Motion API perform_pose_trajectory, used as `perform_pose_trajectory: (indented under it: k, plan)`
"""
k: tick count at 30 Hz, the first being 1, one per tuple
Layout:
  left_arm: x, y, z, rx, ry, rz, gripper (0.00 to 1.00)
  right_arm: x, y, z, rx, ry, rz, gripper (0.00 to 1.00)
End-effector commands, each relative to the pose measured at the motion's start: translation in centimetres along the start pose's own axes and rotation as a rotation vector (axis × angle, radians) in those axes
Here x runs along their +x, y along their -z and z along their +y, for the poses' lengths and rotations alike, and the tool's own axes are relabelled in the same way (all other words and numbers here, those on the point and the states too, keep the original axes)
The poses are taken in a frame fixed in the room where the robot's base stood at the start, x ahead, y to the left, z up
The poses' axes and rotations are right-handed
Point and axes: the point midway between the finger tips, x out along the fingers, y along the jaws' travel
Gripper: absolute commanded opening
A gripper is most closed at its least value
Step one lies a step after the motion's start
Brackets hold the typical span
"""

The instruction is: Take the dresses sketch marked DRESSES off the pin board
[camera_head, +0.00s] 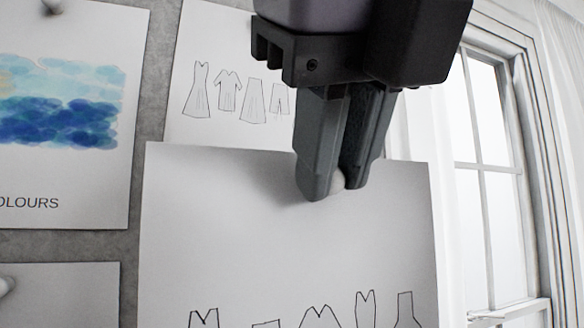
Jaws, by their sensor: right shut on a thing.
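A large white sheet (240,230) fills the lower middle of the head view, with the tops of several garment outlines along its bottom. The picture edge cuts it off, and no DRESSES lettering shows, so I cannot tell for sure that it is the dresses sketch. The grey pin board (155,75) shows between the papers. My left gripper is not in view.
Another sheet (220,60) with small drawings of a dress, a top, a skirt and shorts is behind, above the large sheet. A blue painted sheet ending in "OLOURS" (60,180) hangs at the left. A window (495,170) is at the right.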

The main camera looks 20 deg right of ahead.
Motion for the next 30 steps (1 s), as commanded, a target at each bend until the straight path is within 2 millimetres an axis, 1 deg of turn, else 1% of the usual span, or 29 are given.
perform_pose_trajectory:
  k: [4,16,24,26,30]
  plan:
    - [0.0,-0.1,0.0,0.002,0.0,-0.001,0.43,-0.5,0.5,0.0,0.001,0.0,0.0,0.0]
    - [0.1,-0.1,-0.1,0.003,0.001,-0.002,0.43,-0.7,0.7,0.0,0.001,0.0,-0.001,0.0]
    - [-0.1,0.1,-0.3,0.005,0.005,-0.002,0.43,-2.5,2.4,0.0,0.0,0.001,-0.003,0.0]
    - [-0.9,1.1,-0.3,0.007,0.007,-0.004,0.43,-3.3,2.4,-0.1,-0.005,0.0,0.0,0.0]
    - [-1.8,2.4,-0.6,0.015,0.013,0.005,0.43,-4.3,3.4,-0.2,-0.004,0.0,0.0,0.0]
